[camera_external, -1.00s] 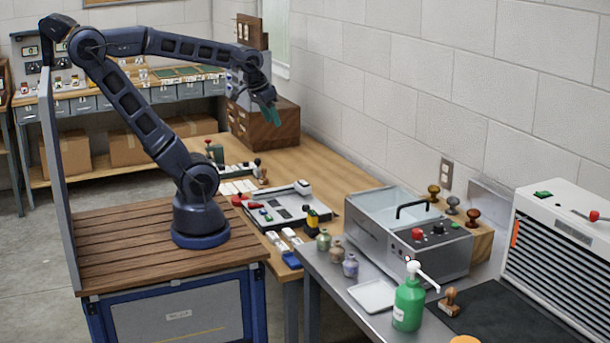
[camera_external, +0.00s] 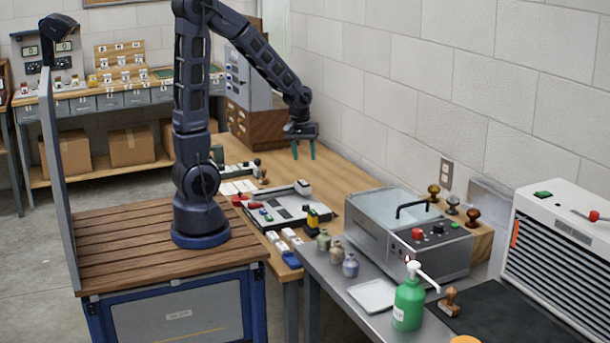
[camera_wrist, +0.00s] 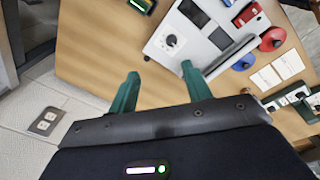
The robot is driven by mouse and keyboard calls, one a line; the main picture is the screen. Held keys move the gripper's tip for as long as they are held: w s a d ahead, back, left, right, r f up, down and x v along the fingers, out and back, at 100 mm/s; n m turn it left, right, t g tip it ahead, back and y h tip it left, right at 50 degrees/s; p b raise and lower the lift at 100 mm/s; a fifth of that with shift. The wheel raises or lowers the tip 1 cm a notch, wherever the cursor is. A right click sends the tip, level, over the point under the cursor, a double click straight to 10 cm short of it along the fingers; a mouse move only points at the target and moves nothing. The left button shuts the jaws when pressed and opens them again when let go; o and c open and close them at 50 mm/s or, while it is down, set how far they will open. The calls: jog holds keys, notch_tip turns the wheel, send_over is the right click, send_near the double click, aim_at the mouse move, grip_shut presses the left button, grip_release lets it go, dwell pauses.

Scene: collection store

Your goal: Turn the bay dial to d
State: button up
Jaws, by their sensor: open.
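My gripper (camera_external: 303,150) is open and empty, pointing down above the wooden bench, behind the grey-white panel unit (camera_external: 285,222). In the wrist view both green fingers of my gripper (camera_wrist: 159,73) are apart with nothing between them. The panel unit (camera_wrist: 157,47) lies beyond the fingertips. It carries a small dark round knob on a white patch (camera_wrist: 171,41), which may be the bay dial. No letters or pointer position can be read on it. The gripper does not touch the unit.
A metal box with a clear lid and black handle (camera_external: 411,211) stands right of the unit. A wooden drawer cabinet (camera_external: 262,125) stands at the back by the wall. Small jars (camera_external: 350,265) and a green pump bottle (camera_external: 408,305) are in front.

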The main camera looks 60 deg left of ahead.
aim_at(306, 206)
jog(key=shift+w+a+f+n+g, duration=0.2)
jog(key=shift+w+a+f+n, duration=0.35)
jog(key=shift+f, duration=3)
jog(key=shift+w+a+f+n+g, duration=0.25)
jog(key=shift+a+f+n, duration=0.45)
jog(key=shift+f, duration=2.85)
jog(key=shift+w+a+f+n+g, duration=0.15)
jog(key=shift+w+a+f+n, duration=0.45)
jog(key=shift+f, duration=2.95)
jog(key=shift+s, duration=0.1)
jog(key=c, duration=1)
